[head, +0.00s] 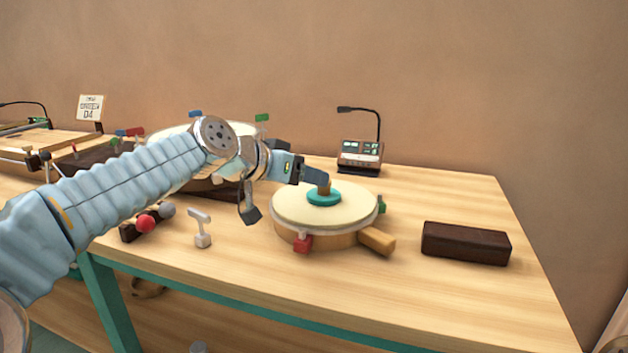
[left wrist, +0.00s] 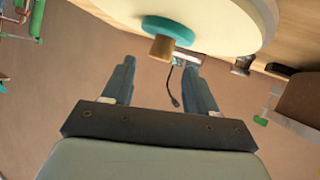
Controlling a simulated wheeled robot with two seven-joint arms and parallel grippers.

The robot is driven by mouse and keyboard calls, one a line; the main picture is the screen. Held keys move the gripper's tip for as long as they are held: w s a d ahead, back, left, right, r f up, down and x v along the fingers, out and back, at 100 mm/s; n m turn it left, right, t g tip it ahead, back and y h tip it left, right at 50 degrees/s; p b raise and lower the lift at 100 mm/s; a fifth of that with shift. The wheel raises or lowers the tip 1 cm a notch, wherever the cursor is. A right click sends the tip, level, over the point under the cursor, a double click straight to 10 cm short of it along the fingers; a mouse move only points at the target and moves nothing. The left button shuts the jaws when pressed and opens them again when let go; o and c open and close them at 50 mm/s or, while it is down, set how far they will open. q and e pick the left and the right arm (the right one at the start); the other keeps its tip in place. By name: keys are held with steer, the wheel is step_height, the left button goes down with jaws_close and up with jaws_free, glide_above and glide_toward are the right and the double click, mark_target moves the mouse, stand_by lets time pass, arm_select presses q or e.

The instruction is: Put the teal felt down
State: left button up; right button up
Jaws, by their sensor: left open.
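The teal felt (head: 318,200) is a round disc with a short wooden knob (head: 324,189) on top. It appears to lie flat on the cream skin (head: 345,213) of a wooden drum. The felt also shows in the left wrist view (left wrist: 170,29), against the drum skin, with its knob (left wrist: 161,48) pointing toward my gripper. My left gripper (head: 312,180) is just above the knob and open. In the left wrist view its fingertips (left wrist: 158,67) are spread, with the knob just beyond the gap and no finger visibly touching it. My right gripper is not in view.
The drum has a red clip (head: 303,243), a green clip (head: 382,204) and a wooden handle (head: 377,241). A dark block (head: 465,243) lies right of it. A device with a gooseneck (head: 360,155) stands behind. A small white hammer-shaped piece (head: 202,230) stands left. The right front tabletop is clear.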

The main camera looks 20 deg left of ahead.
arm_select(q)
steer(key=v, duration=0.9)
steer(key=shift+w, duration=0.15)
